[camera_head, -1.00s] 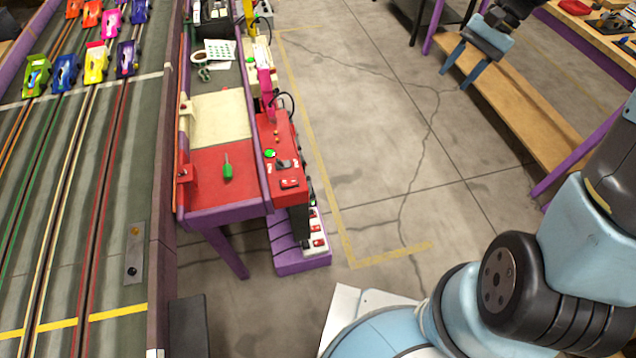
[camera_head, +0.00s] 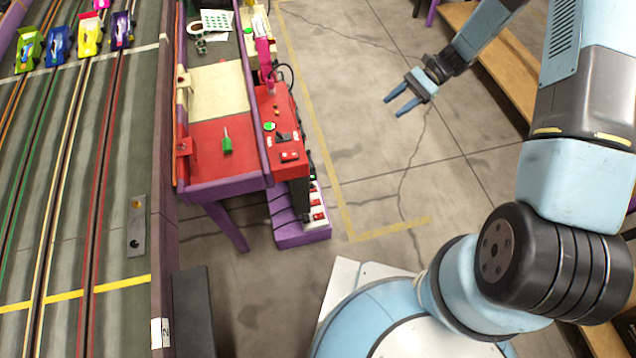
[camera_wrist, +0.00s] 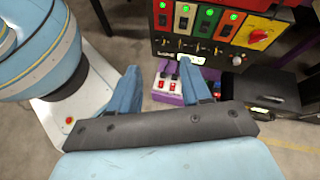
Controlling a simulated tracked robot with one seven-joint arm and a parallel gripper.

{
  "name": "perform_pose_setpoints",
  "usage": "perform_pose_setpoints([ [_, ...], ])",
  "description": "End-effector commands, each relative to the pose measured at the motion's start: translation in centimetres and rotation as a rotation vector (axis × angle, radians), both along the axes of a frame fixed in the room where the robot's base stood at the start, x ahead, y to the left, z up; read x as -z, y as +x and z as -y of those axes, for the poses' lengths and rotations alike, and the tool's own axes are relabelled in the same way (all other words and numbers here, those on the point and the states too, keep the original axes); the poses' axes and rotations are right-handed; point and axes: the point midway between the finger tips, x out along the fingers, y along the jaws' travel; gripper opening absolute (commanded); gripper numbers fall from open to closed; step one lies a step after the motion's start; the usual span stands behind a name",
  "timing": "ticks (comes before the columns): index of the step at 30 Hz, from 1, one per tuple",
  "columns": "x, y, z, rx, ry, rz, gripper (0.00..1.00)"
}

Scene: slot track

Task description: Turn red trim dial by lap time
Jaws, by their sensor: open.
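My gripper (camera_head: 392,107) is open and empty above the bare floor, right of the red control box (camera_head: 288,145) in the head view. In the wrist view its two blue fingers (camera_wrist: 160,68) point toward a dark panel (camera_wrist: 203,48). I cannot read any lap time, nor tell which small control is the red trim dial.
A purple-framed bench with a red mat (camera_head: 207,165) and green screwdriver (camera_head: 227,145) stands beside the slot track (camera_head: 60,220). Open floor (camera_head: 345,130) lies between the bench and my arm.

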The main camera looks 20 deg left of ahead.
Motion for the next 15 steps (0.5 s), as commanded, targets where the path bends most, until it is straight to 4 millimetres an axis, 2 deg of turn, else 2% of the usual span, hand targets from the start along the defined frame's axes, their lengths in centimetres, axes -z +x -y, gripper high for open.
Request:
perform_pose_setpoints([
  [1, 1.6, -0.3, -0.4, 0.013, 0.009, -0.035, 0.48],
  [8, 7.9, -1.8, -2.3, 0.075, 0.046, -0.179, 0.48],
  [15, 14.5, -4.3, -4.1, 0.145, 0.078, -0.328, 0.48],
])
